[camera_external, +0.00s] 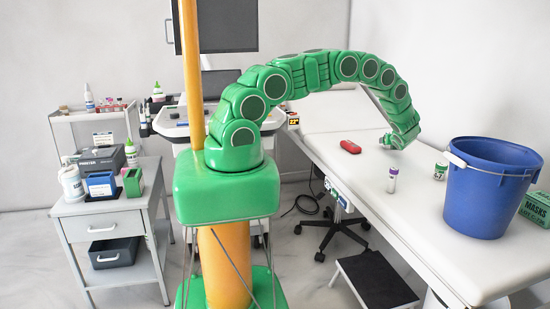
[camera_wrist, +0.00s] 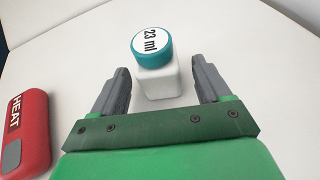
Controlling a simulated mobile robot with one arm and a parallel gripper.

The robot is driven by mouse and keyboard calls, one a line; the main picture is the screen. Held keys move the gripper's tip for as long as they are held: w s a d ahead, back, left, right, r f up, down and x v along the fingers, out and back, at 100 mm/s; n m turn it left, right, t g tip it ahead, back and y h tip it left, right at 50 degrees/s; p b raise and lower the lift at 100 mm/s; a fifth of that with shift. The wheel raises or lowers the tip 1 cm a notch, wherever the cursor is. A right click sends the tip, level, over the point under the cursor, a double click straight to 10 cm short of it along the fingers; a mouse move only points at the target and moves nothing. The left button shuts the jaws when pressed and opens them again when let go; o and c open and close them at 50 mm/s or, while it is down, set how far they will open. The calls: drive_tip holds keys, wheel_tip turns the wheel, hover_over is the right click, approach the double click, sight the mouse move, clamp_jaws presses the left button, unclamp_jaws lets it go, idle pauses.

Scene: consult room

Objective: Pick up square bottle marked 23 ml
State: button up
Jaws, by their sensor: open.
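The square bottle marked 23 ml (camera_wrist: 158,84) stands upright on the white table in the wrist view. It has a white square body and a teal cap with "23 ml" on top. My gripper (camera_wrist: 162,88) is open, with one grey finger to the left of the bottle and one to the right, both apart from it. In the external view my gripper (camera_external: 392,142) is low over the white table (camera_external: 340,130), and the bottle is hidden or too small to tell there.
A red case marked HEAT (camera_wrist: 26,130) lies left of my gripper; it also shows in the external view (camera_external: 350,147). A purple-capped bottle (camera_external: 392,180), a small green-labelled bottle (camera_external: 440,171), a blue bucket (camera_external: 488,190) and a green masks box (camera_external: 536,208) stand nearer on the table.

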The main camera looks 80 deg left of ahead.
drive_tip(key=shift+x, duration=1.25)
drive_tip(key=shift+c, duration=0.2)
drive_tip(key=c, duration=1)
drive_tip(key=shift+r, duration=0.1)
